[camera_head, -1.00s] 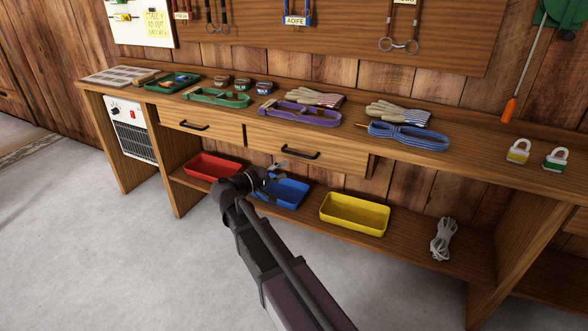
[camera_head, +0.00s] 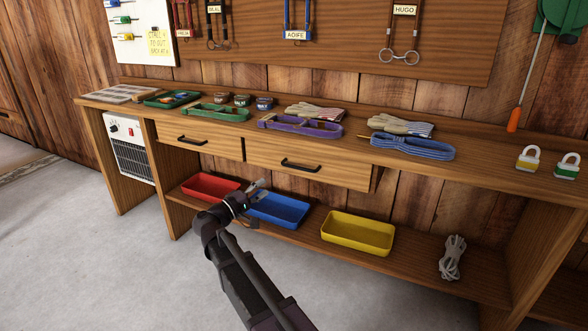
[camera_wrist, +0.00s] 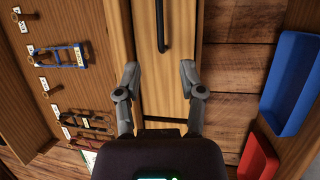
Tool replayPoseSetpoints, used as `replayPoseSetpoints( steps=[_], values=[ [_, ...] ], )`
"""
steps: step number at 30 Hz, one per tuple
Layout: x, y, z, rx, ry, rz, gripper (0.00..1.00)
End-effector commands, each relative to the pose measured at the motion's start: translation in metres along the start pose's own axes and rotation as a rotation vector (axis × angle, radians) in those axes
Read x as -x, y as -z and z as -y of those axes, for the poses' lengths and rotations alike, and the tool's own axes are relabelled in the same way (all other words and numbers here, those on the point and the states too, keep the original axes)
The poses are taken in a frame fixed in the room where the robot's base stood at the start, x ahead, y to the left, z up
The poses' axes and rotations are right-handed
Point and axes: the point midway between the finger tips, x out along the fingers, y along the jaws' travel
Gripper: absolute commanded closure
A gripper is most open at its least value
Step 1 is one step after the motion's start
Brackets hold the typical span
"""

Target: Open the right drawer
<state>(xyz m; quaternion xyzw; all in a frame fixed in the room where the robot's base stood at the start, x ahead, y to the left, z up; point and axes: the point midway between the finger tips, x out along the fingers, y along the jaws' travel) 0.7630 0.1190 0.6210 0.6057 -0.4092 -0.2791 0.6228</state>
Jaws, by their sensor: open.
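The right drawer (camera_head: 330,171) is shut in the wooden bench, with a black bar handle (camera_head: 301,165) on its front. The left drawer, also shut, has a similar handle (camera_head: 193,141). My gripper (camera_head: 258,190) is below and left of the right handle in the head view, in front of the blue tray, touching nothing that I can see. In the wrist view my gripper (camera_wrist: 159,70) is open and empty, with a drawer front between and beyond its fingers. A black handle (camera_wrist: 162,28) shows above the fingertips there, partly cut off by the top edge.
Red (camera_head: 209,187), blue (camera_head: 279,210) and yellow (camera_head: 357,234) trays and a coiled rope (camera_head: 452,257) lie on the lower shelf. The bench top (camera_head: 480,170) holds straps, gloves, tins and padlocks. A heater (camera_head: 130,148) stands at the left. The floor in front is clear.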

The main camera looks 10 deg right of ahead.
Motion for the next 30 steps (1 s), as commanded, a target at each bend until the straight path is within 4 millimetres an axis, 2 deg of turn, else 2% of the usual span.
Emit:
replayPoseSetpoints(
  steps=[5, 11, 30],
  values=[
    [-0.007, 0.0, 0.0, 0.0, 0.0, 0.001, 0.49],
    [-0.025, 0.0, -0.001, 0.0, 0.0, 0.002, 0.49],
    [-0.116, 0.0, -0.001, 0.001, 0.0, 0.002, 0.49]
  ],
)
